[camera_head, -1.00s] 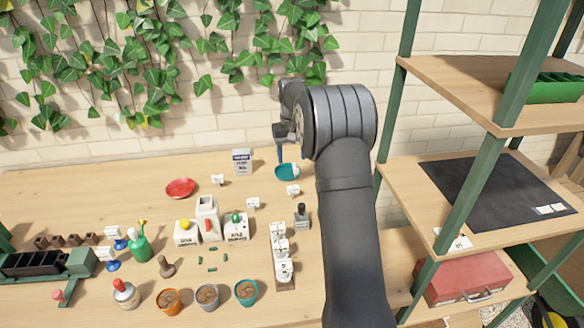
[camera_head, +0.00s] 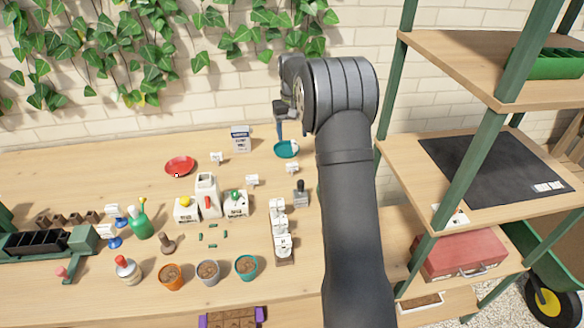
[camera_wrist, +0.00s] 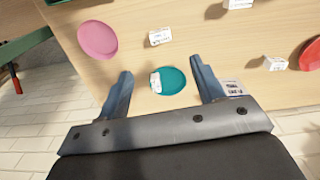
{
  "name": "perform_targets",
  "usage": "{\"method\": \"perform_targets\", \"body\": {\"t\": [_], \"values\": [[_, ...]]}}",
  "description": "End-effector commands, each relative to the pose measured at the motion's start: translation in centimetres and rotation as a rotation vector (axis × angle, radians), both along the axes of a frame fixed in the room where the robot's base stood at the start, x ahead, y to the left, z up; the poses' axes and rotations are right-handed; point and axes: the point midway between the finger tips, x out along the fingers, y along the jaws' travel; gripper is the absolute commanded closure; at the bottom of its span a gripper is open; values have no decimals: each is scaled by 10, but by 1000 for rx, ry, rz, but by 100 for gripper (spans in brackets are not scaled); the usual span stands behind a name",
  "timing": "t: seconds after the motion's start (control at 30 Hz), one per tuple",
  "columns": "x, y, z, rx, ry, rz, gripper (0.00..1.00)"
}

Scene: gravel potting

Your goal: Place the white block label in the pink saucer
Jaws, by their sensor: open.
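A small white block label (camera_wrist: 155,82) lies in the teal saucer (camera_wrist: 174,79), towards its left side in the wrist view. The pink saucer (camera_wrist: 98,39) lies apart from it, up and left in that view, and looks empty. I cannot make it out in the head view, where my arm covers part of the table. My gripper (camera_wrist: 160,65) is open and empty, its blue fingers on either side of the teal saucer in the picture. In the head view my gripper (camera_head: 280,136) is at the teal saucer's left edge; its height above the table is unclear.
Other white labels stand nearby (camera_head: 216,158), (camera_head: 252,180), (camera_head: 292,167). A red saucer (camera_head: 180,166) and a grey-white box (camera_head: 240,138) are to the left. Pots (camera_head: 208,272) and bottles stand in front. A wooden shelf (camera_head: 400,160) rises at the right.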

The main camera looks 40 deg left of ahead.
Motion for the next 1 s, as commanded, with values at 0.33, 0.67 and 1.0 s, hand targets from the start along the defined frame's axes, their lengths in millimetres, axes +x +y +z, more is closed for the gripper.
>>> {"method": "perform_targets", "body": {"t": [0.33,0.67,1.0], "values": [[0,0,-74,-2,1,0,38],[0,0,-96,-1,1,0,38],[1,2,-140,-1,1,0,38]]}}
